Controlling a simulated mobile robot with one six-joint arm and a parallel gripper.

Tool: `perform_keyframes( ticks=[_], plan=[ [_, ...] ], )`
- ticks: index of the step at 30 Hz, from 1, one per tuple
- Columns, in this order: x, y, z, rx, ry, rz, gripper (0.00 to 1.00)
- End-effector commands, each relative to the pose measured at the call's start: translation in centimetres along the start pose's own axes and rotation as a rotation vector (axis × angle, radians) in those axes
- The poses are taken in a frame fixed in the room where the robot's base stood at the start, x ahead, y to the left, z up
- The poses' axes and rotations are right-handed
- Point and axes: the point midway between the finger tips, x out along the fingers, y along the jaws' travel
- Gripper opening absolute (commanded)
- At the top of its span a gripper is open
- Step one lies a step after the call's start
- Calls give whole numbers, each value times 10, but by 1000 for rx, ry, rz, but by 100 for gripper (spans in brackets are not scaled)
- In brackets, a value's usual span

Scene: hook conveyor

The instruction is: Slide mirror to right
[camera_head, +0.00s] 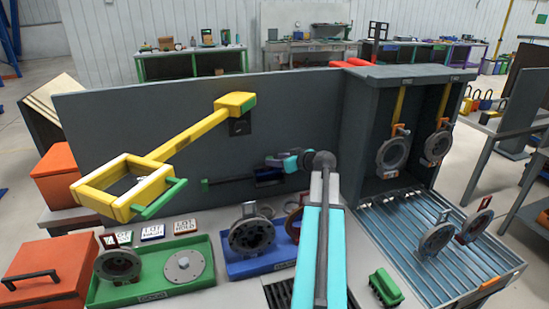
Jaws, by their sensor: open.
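A yellow square frame (97,186) with green handle pieces hangs on a yellow bar at the left of the head view. It looks like the mirror, and dark shapes show inside it. The bar (190,130) slopes up right to a yellow and green block (235,104) near a dark bracket on the grey panel. My gripper (270,160) is open in front of the panel, to the right of the frame and well apart from it. Its fingers look empty, though they are small and dark against the panel.
Green (205,285) and blue (235,268) trays with round metal parts stand below. A booth (372,110) with hanging parts is right. Orange boxes (55,270) stand left.

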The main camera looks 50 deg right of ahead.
Motion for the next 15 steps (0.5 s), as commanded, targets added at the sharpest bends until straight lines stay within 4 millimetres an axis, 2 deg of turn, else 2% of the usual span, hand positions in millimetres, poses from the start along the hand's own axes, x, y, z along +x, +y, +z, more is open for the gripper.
perform_keyframes(
  ticks=[6,15],
  plan=[
    [19,0,-1,0,0,0,43],
    [22,0,0,0,0,0,43]
  ],
)
